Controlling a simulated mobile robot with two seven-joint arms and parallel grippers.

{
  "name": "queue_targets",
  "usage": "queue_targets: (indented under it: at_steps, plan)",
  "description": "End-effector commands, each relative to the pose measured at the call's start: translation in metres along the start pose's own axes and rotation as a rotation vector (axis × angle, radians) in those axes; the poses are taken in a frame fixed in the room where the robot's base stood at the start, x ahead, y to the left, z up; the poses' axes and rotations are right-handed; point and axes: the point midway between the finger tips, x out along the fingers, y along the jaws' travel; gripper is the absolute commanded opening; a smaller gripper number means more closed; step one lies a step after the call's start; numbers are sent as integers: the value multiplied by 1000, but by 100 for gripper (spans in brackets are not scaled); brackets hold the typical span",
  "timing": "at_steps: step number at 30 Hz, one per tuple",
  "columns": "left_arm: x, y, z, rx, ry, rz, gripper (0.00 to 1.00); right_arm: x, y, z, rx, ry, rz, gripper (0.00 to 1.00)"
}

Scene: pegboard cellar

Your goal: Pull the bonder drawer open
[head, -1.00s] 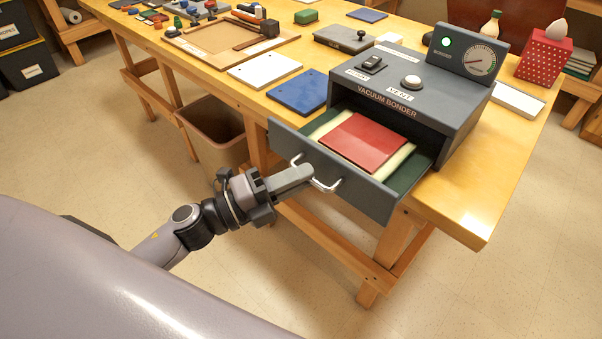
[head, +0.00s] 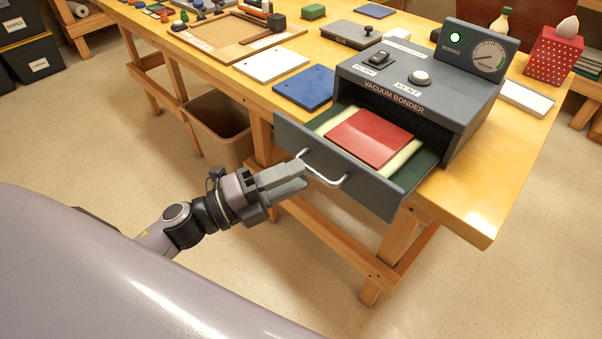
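The vacuum bonder (head: 418,88) is a dark grey box on the wooden bench. Its drawer (head: 336,165) is pulled out at the front, showing a red plate (head: 368,137) on a cream layer over a green bed. The drawer's metal bar handle (head: 322,178) is on its front face. My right gripper is not in view.
A blue plate (head: 305,88) and a white plate (head: 271,65) lie left of the bonder. A bin (head: 218,125) stands under the bench. A red dotted box (head: 553,55) is at the back right. The floor in front of the drawer is clear.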

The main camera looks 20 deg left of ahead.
Motion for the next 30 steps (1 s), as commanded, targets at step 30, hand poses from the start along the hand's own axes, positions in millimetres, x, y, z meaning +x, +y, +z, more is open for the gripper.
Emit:
queue_targets:
  at_steps: [30]
  plan:
    - [-48, 0, 0, 0, 0, 0, 37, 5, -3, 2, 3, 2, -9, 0]
